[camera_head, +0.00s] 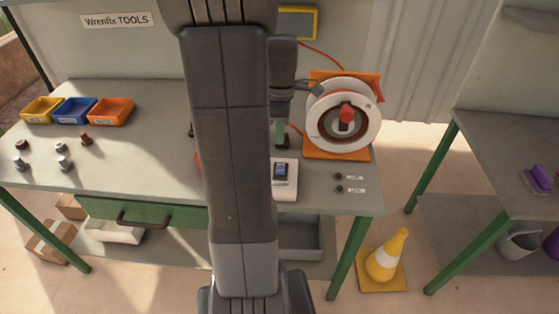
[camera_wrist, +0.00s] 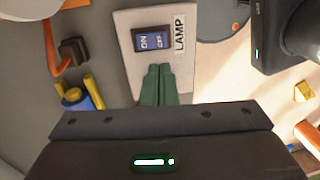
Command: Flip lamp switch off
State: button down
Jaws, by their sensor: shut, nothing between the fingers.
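The lamp switch is a blue rocker (camera_wrist: 152,41) marked ON and OFF on a pale plate (camera_wrist: 122,40) labelled LAMP in the wrist view. In the head view the rocker (camera_head: 281,171) and its plate (camera_head: 285,191) sit near the workbench's front edge, just right of my arm. My gripper (camera_wrist: 159,68) is shut, with its green fingers together and empty. In the wrist view the fingertips overlap the plate just below the rocker, nearer its OFF half. In the head view my gripper (camera_head: 281,146) is just behind the switch. I cannot tell whether they touch, or which side is pressed.
A cable reel (camera_head: 372,128) on an orange stand is behind and right of the switch. Small buttons (camera_head: 339,189) lie right of it. Yellow, blue and orange bins (camera_head: 109,111) and several knobs are at the left. My arm hides the bench's middle.

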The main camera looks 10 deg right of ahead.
aim_at(280, 167)
jog(key=f, duration=0.3)
jog(key=s+f, duration=0.1)
jog(key=f, duration=0.5)
jog(key=shift+s+a+f+p, duration=0.15)
jog(key=shift+a+p, duration=0.05)
jog(key=shift+p, duration=0.2)
jog(key=shift+s+f+t+b, duration=0.1)
jog(key=shift+f+t+b, duration=0.3)
jog(key=shift+b, duration=0.55)
jog(key=shift+s+a+r, duration=0.1)
jog(key=shift+s, duration=0.1)
jog(key=shift+w, duration=0.1)
jog(key=shift+w+d, duration=0.25)
jog(key=shift+w, duration=0.5)
